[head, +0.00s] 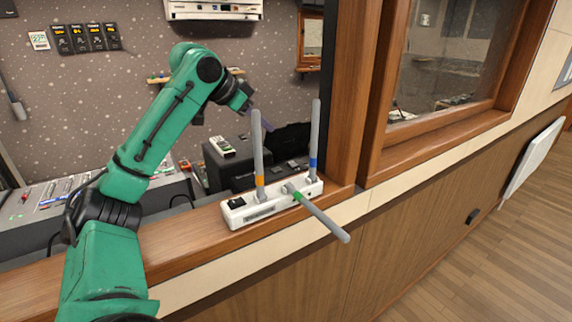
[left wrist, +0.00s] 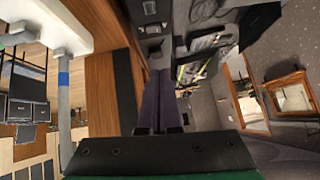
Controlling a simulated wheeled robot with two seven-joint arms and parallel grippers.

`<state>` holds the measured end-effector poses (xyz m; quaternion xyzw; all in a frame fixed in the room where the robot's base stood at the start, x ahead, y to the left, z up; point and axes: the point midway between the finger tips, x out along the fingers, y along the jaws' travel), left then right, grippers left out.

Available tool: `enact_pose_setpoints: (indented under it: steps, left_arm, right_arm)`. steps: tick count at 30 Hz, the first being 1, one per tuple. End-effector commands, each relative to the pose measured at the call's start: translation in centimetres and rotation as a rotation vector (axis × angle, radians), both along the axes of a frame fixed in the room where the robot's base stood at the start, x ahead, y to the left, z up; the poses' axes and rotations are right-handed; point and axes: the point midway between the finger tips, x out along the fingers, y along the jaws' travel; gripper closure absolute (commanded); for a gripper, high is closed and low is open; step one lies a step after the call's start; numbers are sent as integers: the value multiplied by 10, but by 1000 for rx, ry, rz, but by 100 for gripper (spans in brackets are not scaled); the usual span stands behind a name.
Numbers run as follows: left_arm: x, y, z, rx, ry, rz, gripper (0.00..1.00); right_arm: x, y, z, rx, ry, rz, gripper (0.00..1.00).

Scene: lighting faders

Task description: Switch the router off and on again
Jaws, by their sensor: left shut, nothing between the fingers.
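The router is a long white box (head: 262,207) on the wooden ledge, with three grey antennas. The orange-banded antenna (head: 258,150) and blue-banded antenna (head: 315,140) stand up; the green-banded one (head: 325,217) leans out over the ledge's front edge. A black switch (head: 236,203) sits at the router's left end; its position is too small to tell. My left gripper (head: 262,122) is shut and empty, above and behind the router, partly hidden by the orange-banded antenna. In the left wrist view its fingers (left wrist: 154,92) lie together, apart from the router (left wrist: 62,28). My right gripper is out of view.
The wooden ledge (head: 190,232) runs below a window frame (head: 375,100) at the right. Behind it are a mixing desk (head: 55,205) and dark equipment (head: 230,165). The floor (head: 480,260) at the right is clear.

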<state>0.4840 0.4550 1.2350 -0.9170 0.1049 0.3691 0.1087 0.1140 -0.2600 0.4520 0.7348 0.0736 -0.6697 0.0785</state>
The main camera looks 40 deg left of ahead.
Motion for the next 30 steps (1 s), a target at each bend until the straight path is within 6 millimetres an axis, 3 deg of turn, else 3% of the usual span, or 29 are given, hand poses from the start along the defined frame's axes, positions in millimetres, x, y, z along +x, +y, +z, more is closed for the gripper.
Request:
enact_pose_setpoints:
  steps: [10,21,24,30]
  left_arm:
    - [14,-3,-14,-1,5,-3,100]
    - [71,-13,-68,-1,5,-4,100]
    - [71,-9,-92,4,8,0,100]
    - [72,-7,-110,2,4,-2,100]
  right_arm:
    - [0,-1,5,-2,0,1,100]
    - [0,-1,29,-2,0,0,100]
    - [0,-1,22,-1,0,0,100]
    - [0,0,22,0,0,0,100]
